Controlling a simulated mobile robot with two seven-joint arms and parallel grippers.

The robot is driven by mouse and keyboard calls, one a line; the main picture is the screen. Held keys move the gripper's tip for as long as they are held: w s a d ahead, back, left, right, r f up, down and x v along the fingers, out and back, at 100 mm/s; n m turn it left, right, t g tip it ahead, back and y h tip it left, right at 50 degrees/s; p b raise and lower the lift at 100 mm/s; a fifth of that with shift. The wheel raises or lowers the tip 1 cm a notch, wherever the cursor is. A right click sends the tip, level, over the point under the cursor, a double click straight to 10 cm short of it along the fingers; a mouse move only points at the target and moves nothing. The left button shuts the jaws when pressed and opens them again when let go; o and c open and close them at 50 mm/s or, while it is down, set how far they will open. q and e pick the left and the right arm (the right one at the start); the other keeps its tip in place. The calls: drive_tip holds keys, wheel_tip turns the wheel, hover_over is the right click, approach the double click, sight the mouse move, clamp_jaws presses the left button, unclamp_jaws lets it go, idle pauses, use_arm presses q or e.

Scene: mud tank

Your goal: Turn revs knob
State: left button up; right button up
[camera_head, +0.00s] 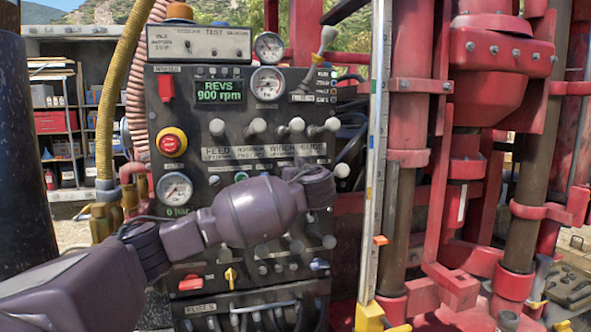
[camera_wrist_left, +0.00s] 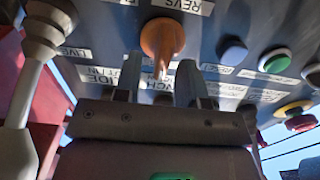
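In the left wrist view, an orange knob (camera_wrist_left: 162,38) with a narrow pointer sits on the dark panel under a label reading REVS. My left gripper (camera_wrist_left: 160,82) is open, its two dark fingers one on each side of the knob's pointer, with a visible gap on both sides. I cannot tell whether the fingertips reach past the knob's face. In the head view, my left arm crosses the control panel (camera_head: 150,110), and the fingers and the orange knob cannot be made out there. The display (camera_head: 219,90) reads REVS 900 rpm. My right gripper is not in view.
Near the gripper in the wrist view are a grey lever (camera_wrist_left: 25,95), a blue button (camera_wrist_left: 233,52), a green button (camera_wrist_left: 275,62) and a red-and-yellow button (camera_wrist_left: 297,116). In the head view, several levers (camera_head: 255,127) stick out above my arm. Red machinery (camera_head: 490,85) stands on the right.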

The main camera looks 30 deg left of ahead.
use_arm(q)
drive_tip(key=shift+w+a, duration=0.1)
drive_tip(key=shift+w, duration=0.05)
drive_tip(key=shift+c, duration=0.4)
clamp_jaws()
drive_tip(key=shift+f+b, duration=0.15)
drive_tip(key=shift+b, duration=0.2)
